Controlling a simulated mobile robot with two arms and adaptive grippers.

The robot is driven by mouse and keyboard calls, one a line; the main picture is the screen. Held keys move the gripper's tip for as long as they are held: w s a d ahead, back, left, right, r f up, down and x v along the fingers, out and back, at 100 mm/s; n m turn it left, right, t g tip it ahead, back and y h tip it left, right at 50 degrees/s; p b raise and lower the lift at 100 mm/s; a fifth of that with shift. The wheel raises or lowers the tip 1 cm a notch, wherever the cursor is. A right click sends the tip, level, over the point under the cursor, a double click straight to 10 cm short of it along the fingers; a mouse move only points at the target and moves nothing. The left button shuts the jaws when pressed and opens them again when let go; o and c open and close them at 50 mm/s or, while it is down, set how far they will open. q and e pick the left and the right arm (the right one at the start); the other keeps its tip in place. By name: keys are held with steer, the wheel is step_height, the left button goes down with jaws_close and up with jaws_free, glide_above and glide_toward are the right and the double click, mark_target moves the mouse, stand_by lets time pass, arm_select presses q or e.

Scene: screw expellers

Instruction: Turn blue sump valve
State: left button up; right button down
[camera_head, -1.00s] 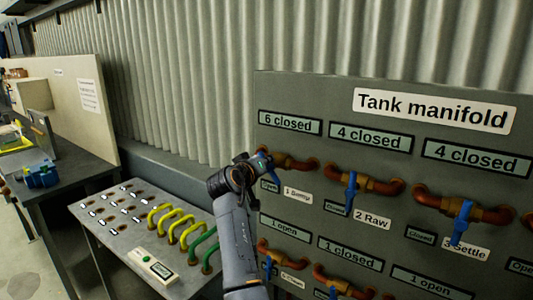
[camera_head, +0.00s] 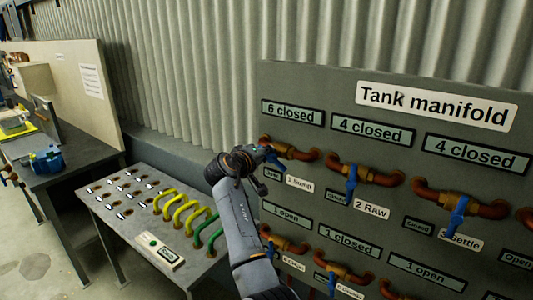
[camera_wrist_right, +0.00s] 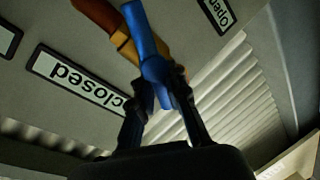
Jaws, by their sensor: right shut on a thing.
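The blue sump valve handle (camera_head: 277,160) is on a copper pipe at the upper left of the Tank manifold panel, above the label "1 Sump" (camera_head: 300,183). It is tilted, pointing down and to the right. My right gripper (camera_head: 266,157) is at this handle and hides part of it. In the right wrist view the blue handle (camera_wrist_right: 147,35) runs down between the two dark fingers of my right gripper (camera_wrist_right: 158,90), which are shut on it. The display above the valve reads "6 closed" (camera_head: 293,113). My left gripper is not in view.
The settle valve (camera_head: 457,214) and raw valve (camera_head: 351,184) have blue handles to the right, with a lower row of valves beneath. A grey table (camera_head: 110,212) with yellow and green hoses stands left of my arm. A corrugated wall is behind.

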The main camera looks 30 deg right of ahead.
steer(key=c, duration=1.3)
jaws_free()
steer(key=shift+c, duration=0.2)
steer(key=v, duration=1.2)
